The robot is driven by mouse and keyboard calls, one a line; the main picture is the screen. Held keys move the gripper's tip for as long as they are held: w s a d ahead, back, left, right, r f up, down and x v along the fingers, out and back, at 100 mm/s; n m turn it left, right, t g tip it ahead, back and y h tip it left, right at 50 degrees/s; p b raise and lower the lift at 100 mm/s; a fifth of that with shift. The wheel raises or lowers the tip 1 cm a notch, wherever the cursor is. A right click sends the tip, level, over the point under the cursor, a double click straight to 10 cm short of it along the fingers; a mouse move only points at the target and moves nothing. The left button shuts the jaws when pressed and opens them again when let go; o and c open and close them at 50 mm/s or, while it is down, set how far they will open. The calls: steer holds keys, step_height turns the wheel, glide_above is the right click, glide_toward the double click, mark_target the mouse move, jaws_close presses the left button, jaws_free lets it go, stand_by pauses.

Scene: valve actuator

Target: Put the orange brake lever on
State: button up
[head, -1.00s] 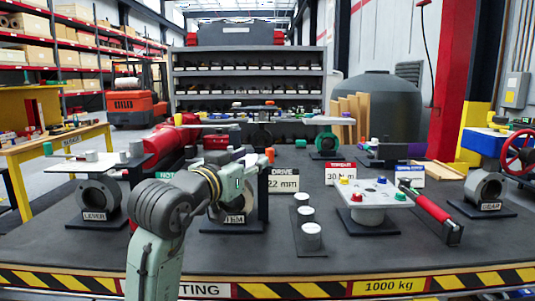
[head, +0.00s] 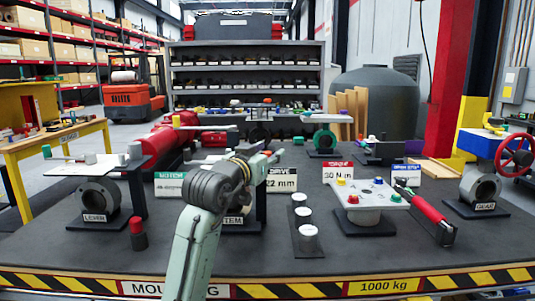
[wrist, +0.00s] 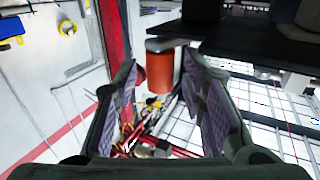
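I cannot pick out the orange brake lever for certain in the head view. My gripper is hidden behind my own arm in the head view. In the wrist view my gripper (wrist: 168,108) is open, with its two padded fingers apart. An orange-red cylinder (wrist: 160,72) with a dark grey end shows between and beyond the fingers; I see no contact. The LEVER stand (head: 97,196) is at the left, and the STEM stand (head: 237,222) is partly behind my arm.
A red-topped dark post (head: 137,235) stands at the front left. A plate with coloured knobs (head: 372,196), a red-handled tool (head: 425,208) and the GEAR stand (head: 480,188) are at the right. Pale discs stand on a dark strip (head: 307,240). The front left bench top is mostly clear.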

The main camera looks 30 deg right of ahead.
steer(key=shift+c, duration=0.5)
jaws_close()
steer(key=shift+a, duration=0.1)
steer(key=shift+w+a+m+g+h+p, duration=0.15)
steer(key=shift+a+m+g+h+p, duration=0.2)
steer(key=shift+m+g+h, duration=0.4)
steer(key=shift+w+a+m+g+h, duration=0.1)
steer(key=shift+a+m+g+h, duration=0.2)
steer(key=shift+m+g, duration=0.5)
steer(key=shift+w+a+m+g+h, duration=0.15)
steer(key=shift+m+g+h, duration=0.15)
steer(key=shift+g, duration=0.85)
steer(key=shift+s, duration=0.1)
steer(key=shift+o, duration=0.5)
jaws_free()
steer(key=shift+a, duration=0.1)
